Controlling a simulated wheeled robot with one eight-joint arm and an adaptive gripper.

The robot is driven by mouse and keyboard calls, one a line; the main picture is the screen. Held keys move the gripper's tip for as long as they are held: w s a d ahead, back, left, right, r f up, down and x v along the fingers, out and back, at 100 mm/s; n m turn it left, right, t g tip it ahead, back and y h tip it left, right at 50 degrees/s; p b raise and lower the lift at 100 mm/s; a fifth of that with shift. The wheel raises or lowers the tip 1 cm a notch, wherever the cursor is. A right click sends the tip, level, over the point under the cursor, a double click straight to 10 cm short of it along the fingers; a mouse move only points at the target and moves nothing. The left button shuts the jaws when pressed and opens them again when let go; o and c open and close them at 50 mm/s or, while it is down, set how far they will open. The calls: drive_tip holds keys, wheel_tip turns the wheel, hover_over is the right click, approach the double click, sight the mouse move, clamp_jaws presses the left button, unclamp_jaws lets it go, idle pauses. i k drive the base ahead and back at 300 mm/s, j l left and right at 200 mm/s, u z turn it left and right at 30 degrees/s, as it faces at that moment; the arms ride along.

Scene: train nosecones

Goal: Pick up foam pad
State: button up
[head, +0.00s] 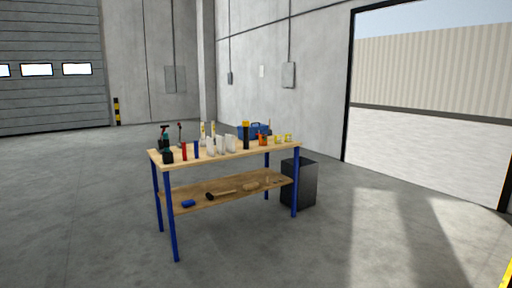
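A wooden workbench (180,156) with blue legs stands mid-floor in the head view, some way off. I cannot pick out a foam pad with certainty at this distance. A small blue item (188,203) lies at the left of the lower shelf (232,198). A flat tan item (250,187) lies further right on that shelf; either is too small to identify. My gripper is not in view.
The bench top holds several upright items: a red one (184,151), white ones (230,144), a black and yellow one (246,138). A blue toolbox (258,130) sits at the back. A black bin (299,184) stands right of the bench. Floor in front is clear.

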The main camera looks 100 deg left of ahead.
sight(229, 139)
drive_tip(key=j+u, duration=0.2)
drive_tip(key=u, duration=1.2)
drive_tip(key=i+j+u, duration=0.15)
drive_tip(key=j+u, duration=0.25)
drive_tip(key=j, duration=0.15)
drive_tip(key=i+j+u, duration=0.2)
drive_tip(key=j+u, duration=0.2)
drive_tip(key=i+j+u, duration=0.35)
drive_tip(key=j, duration=0.15)
drive_tip(key=i+j+u, duration=0.2)
drive_tip(key=j+u, duration=0.2)
drive_tip(key=i+j+u, duration=0.3)
drive_tip(key=i, duration=0.15)
drive_tip(key=i+j+u, duration=0.15)
drive_tip(key=i+u, duration=0.5)
drive_tip(key=i, duration=0.3)
